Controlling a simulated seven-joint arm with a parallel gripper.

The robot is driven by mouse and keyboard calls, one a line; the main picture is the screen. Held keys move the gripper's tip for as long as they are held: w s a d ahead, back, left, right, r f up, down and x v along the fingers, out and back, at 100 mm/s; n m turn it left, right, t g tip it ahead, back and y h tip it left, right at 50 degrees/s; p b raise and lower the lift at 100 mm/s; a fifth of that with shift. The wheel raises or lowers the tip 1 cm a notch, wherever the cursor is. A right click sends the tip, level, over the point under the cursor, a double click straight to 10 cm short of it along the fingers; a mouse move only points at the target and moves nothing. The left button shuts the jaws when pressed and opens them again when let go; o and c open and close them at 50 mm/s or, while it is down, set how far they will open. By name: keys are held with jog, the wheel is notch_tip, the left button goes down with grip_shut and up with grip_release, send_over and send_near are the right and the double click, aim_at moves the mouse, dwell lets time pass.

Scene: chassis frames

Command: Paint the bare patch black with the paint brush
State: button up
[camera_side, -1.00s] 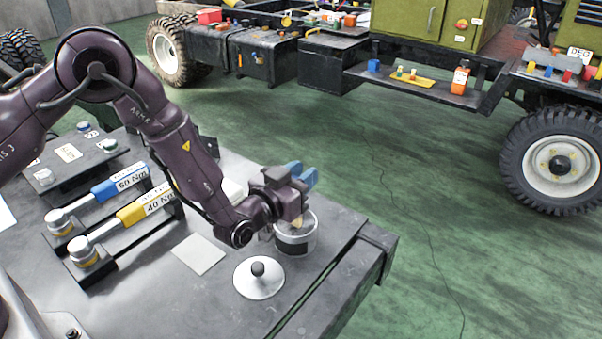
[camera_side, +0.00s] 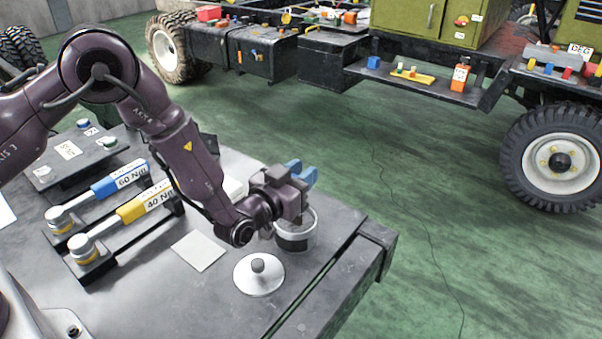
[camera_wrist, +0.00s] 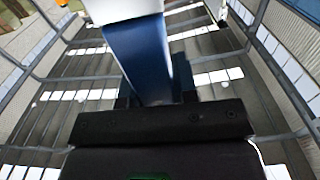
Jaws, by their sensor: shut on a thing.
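My gripper (camera_side: 290,194) is over the right part of the grey bench and is shut on the paint brush. The brush's blue part (camera_side: 303,172) sticks out beside the jaws, and it also shows in the wrist view (camera_wrist: 140,58), with a white part at the top of that picture. I cannot make out the bristles. A pot with a dark band (camera_side: 296,240) stands right below the gripper, partly hidden by it. I cannot tell whether the brush touches the pot or its contents. I cannot pick out the bare patch.
A white lid with a dark knob (camera_side: 259,284) lies in front of the pot, and a pale card (camera_side: 198,252) to its left. Blue (camera_side: 121,182) and yellow (camera_side: 146,205) torque wrenches rest on racks. The truck chassis (camera_side: 430,84) stands beyond open green floor.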

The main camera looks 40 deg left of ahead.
jog(key=shift+s+f, duration=0.1)
jog(key=shift+f, duration=0.1)
notch_tip(320, 180, up, 7)
jog(key=shift+r, duration=0.15)
dwell(0.8)
dwell(0.6)
